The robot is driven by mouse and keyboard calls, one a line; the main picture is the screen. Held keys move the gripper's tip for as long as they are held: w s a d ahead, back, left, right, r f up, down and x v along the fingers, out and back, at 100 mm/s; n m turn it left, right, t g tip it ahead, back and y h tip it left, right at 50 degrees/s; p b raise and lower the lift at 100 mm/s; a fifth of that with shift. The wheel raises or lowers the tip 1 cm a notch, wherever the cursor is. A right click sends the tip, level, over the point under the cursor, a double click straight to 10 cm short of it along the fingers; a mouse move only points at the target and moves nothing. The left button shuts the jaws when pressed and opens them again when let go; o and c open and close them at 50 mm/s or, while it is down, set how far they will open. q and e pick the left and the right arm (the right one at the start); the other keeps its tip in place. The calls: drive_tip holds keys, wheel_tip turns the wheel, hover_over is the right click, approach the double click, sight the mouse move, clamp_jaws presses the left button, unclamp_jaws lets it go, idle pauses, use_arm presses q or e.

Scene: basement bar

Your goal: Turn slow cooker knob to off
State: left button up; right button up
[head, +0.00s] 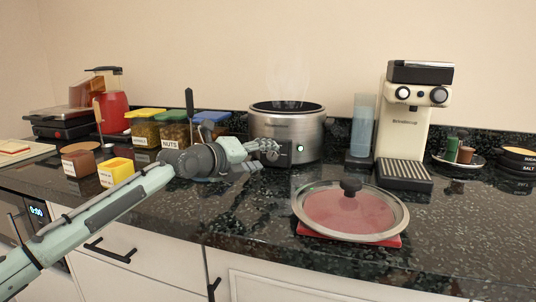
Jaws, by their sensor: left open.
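The slow cooker (310,125) stands at the back of the counter in the head view. It is a silver round pot with a dark rim, and its lid is off. Faint steam rises from it. Its dark control panel (304,154) is on the front and shows a small green light. My left gripper (272,150) is open, with its fingertips at the left part of this panel. The fingers cover the knob, so its setting is hidden, and I cannot tell whether they touch it. My right gripper is out of view.
The glass lid (348,212) lies on a red mat (350,238) in front of the cooker. A clear tumbler (362,125) and a coffee machine (391,130) stand to the right. Food containers (175,132) stand behind my left arm. The front right counter is clear.

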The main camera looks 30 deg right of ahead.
sight(272, 156)
use_arm(q)
drive_tip(key=shift+x, duration=1.15)
clamp_jaws()
